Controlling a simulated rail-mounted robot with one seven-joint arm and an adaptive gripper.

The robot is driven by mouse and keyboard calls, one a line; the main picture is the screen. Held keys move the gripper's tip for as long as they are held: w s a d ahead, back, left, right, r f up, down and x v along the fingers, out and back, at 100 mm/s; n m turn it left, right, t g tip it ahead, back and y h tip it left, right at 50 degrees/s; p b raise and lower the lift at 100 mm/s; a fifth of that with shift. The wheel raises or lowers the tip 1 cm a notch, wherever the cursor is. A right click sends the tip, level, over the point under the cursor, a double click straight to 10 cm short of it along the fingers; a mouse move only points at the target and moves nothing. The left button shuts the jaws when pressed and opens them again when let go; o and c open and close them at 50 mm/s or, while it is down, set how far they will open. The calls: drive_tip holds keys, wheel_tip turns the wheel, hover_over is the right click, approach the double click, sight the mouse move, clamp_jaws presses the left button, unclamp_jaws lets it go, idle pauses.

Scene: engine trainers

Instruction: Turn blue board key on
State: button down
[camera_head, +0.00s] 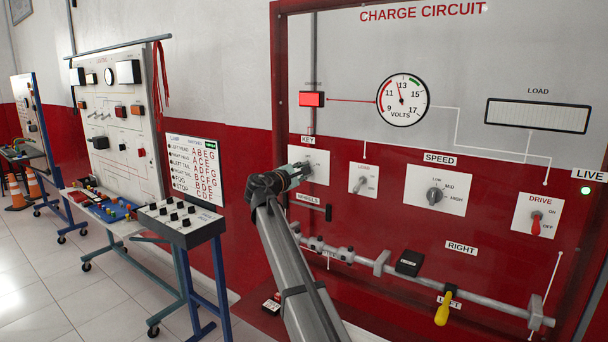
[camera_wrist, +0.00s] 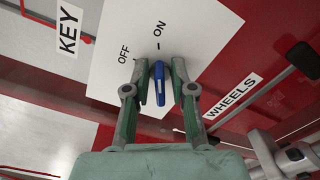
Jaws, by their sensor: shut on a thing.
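A small blue key (camera_wrist: 157,78) sits on a white plate (camera_wrist: 112,70) with OFF and ON marks, beside a KEY label. In the wrist view it lines up roughly with the dash under ON. My gripper (camera_wrist: 160,72) has a finger on each side of the key and is shut on it; the fingers hide part of it. In the head view my gripper (camera_head: 300,170) is at the white key plate (camera_head: 321,160) on the red CHARGE CIRCUIT board (camera_head: 380,175), covering the key.
To the right are a LOAD switch (camera_head: 361,183), a SPEED knob (camera_head: 434,196) and a red DRIVE lever (camera_head: 536,225). A rail with a yellow handle (camera_head: 444,308) runs below. A green LIVE light (camera_head: 586,190) glows. A lamp-switch stand (camera_head: 180,225) is at left.

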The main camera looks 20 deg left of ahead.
drive_tip(key=c, duration=1.3)
unclamp_jaws()
drive_tip(key=shift+o, duration=0.2)
drive_tip(key=v, duration=1.2)
